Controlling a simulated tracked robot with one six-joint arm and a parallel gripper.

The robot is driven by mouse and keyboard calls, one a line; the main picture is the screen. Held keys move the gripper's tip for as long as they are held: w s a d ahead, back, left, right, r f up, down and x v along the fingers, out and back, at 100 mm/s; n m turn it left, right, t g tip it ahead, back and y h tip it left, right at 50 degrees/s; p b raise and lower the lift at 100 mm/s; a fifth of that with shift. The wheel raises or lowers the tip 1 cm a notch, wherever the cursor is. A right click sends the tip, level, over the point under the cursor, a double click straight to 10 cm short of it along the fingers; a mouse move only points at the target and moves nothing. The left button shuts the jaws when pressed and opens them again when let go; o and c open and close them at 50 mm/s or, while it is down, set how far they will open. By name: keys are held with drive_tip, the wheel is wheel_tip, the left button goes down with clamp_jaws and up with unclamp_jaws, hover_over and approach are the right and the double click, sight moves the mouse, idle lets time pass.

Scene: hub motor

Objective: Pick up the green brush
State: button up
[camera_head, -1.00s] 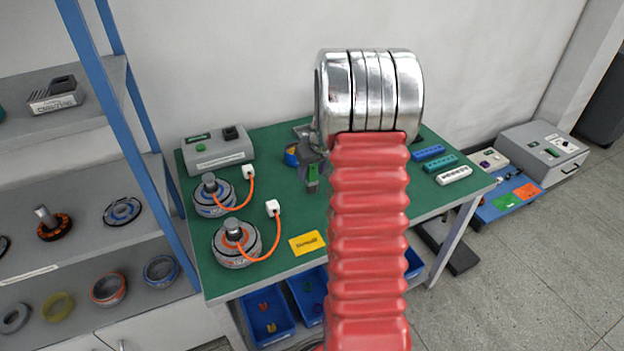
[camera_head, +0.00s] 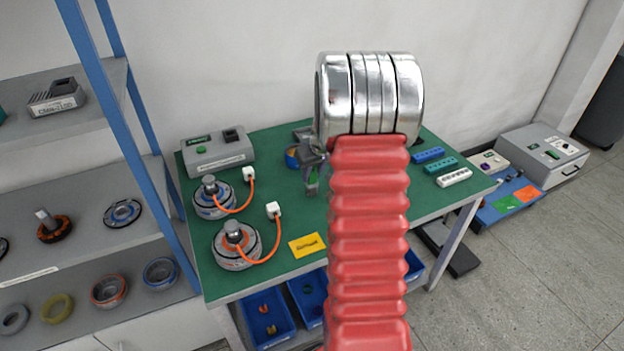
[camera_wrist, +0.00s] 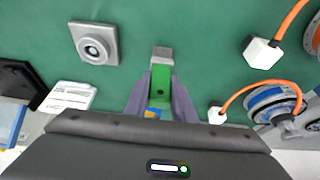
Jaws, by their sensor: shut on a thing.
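The green brush (camera_wrist: 161,88) lies between the two purple-grey fingers of my gripper (camera_wrist: 161,97) in the wrist view. Its grey end (camera_wrist: 162,54) sticks out past the fingertips. My gripper is shut on the brush. In the head view my gripper (camera_head: 312,180) is small, over the green table, just left of my red arm, with only a trace of green between its fingers. I cannot tell whether the brush touches the table.
The green table (camera_head: 275,185) holds two motors with orange cables on the left (camera_head: 236,245), a grey box (camera_head: 217,150) behind them and a yellow card (camera_head: 307,245) in front. A square grey part (camera_wrist: 95,43) shows in the wrist view. My arm hides the table's middle.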

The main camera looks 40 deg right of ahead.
wheel_tip(320, 180, up, 10)
idle(0.6)
idle(0.4)
